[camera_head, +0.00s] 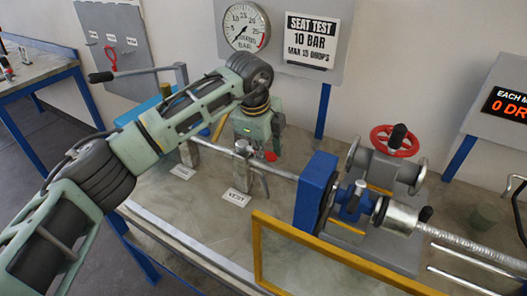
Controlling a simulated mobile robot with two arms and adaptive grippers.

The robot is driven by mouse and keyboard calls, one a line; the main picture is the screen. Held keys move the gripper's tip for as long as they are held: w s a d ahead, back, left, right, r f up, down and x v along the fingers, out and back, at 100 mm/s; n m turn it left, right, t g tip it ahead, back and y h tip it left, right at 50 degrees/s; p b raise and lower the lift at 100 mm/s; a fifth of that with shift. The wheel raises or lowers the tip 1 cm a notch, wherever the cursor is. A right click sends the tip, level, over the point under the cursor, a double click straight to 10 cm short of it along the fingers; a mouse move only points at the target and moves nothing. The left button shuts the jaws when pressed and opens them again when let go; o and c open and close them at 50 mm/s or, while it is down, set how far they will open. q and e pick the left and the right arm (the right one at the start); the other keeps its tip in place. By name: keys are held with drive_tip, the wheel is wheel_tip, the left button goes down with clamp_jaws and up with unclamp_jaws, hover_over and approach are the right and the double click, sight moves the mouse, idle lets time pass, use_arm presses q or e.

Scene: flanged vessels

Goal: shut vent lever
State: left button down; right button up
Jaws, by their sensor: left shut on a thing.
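My left arm comes in from the left and bends down over the bench. Its gripper (268,143) is at the metal vent valve (243,150), above the "VENT" label (236,197). The gripper is shut on what seems to be the vent lever, whose red end (270,156) shows below the jaws. The fingers and most of the lever are hidden by the wrist, so the lever's angle is hard to tell. A dark curved piece at the right edge may be part of my right gripper (515,195); its jaws cannot be made out.
A pipe runs right to a blue flange (316,193) and a valve with a red handwheel (394,140). A yellow frame (330,262) stands in front. A pressure gauge (246,27) and "SEAT TEST" sign (312,35) are behind. A black-gripped bar (130,73) is at left.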

use_arm(q)
drive_tip(key=shift+w+r, duration=0.1)
drive_tip(key=c, duration=1.6)
unclamp_jaws()
drive_tip(key=v, duration=1.2)
